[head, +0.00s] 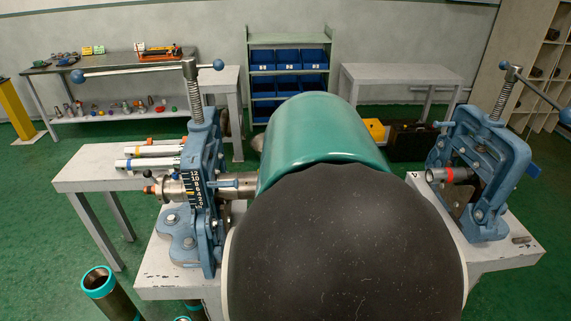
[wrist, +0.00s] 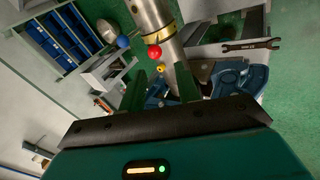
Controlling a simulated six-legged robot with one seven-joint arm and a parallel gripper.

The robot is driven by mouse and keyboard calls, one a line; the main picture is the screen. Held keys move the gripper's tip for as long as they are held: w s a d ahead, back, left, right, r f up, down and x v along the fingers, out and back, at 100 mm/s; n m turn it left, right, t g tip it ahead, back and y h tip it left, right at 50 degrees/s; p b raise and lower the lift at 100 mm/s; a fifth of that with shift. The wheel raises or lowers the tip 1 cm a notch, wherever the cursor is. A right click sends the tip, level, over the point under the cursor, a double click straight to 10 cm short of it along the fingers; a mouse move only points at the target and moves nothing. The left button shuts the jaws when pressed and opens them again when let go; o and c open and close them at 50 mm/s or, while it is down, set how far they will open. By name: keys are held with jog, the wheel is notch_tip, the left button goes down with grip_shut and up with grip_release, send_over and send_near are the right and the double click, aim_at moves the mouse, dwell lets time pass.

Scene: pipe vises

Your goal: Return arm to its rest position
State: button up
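My own arm, with a teal cover and a black rounded part, fills the middle of the head view and hides my gripper there. In the wrist view my gripper (wrist: 160,80) has two green fingers standing apart, with nothing visible between their tips. Beyond them is a metal cylinder (wrist: 152,18) with a brass ring, a red ball and a small yellow knob. In the head view a blue pipe vise (head: 205,165) at left holds a metal fitting (head: 174,189). A second blue vise (head: 482,160) at right holds a dark pipe with a red band (head: 452,175).
Light pipes (head: 150,157) lie on a pale bench at left. A shelf with blue bins (head: 290,60), a workbench with tools (head: 110,66) and an empty table (head: 400,74) stand behind. Teal-rimmed pipes (head: 100,283) stand at front left. A wrench (wrist: 250,45) shows in the wrist view.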

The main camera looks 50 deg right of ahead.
jog(key=shift+s+a+r, duration=0.15)
jog(key=shift+a+r, duration=0.05)
jog(key=shift+r, duration=0.25)
